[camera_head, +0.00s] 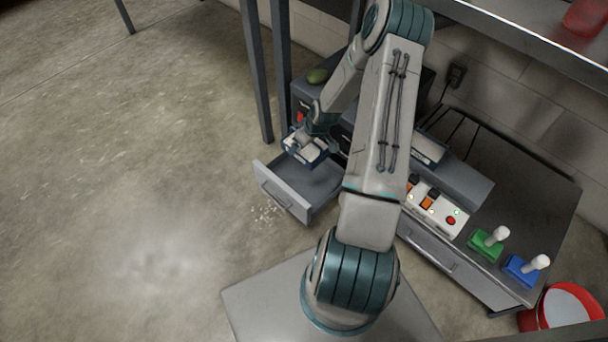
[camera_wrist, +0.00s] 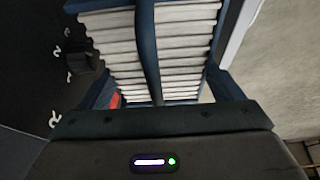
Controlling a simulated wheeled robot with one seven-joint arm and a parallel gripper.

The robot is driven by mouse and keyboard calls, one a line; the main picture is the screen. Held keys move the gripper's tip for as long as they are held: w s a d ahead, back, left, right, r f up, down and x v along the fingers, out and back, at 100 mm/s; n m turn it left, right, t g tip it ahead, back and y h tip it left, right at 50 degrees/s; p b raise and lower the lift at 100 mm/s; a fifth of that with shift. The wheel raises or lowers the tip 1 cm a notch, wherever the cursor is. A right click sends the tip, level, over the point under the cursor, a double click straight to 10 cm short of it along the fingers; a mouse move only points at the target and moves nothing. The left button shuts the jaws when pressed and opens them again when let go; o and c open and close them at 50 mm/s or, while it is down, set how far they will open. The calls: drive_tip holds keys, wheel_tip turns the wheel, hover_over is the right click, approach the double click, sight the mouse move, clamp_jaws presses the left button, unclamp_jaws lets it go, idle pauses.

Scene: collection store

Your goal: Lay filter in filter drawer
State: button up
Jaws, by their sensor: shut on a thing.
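The filter (camera_head: 305,146) is a blue-framed block with white pleats, seen small in the head view. It fills the upper middle of the wrist view (camera_wrist: 182,48), with a dark blue bar across its pleats. My gripper (camera_head: 312,141) is shut on the filter and holds it over the open filter drawer (camera_head: 282,199). The drawer is grey, pulled out of a dark cabinet, and its visible floor looks bare. My arm hides part of the drawer's right side and the cabinet behind. I cannot tell from these views whether the filter touches the drawer.
A white control box (camera_head: 436,211) with a red button stands on the bench, near a green-based handle (camera_head: 488,243) and a blue-based handle (camera_head: 526,267). A red bin (camera_head: 562,305) is at bottom right. Pale debris (camera_head: 268,213) lies by the drawer. The floor at left is clear.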

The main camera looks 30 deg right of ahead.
wheel_tip(320, 180, down, 18)
drive_tip(key=b, duration=0.6)
drive_tip(key=shift+r, duration=0.2)
drive_tip(key=shift+f, duration=0.2)
drive_tip(key=o, duration=1)
drive_tip(key=shift+c, duration=0.2)
drive_tip(key=shift+r, duration=0.1)
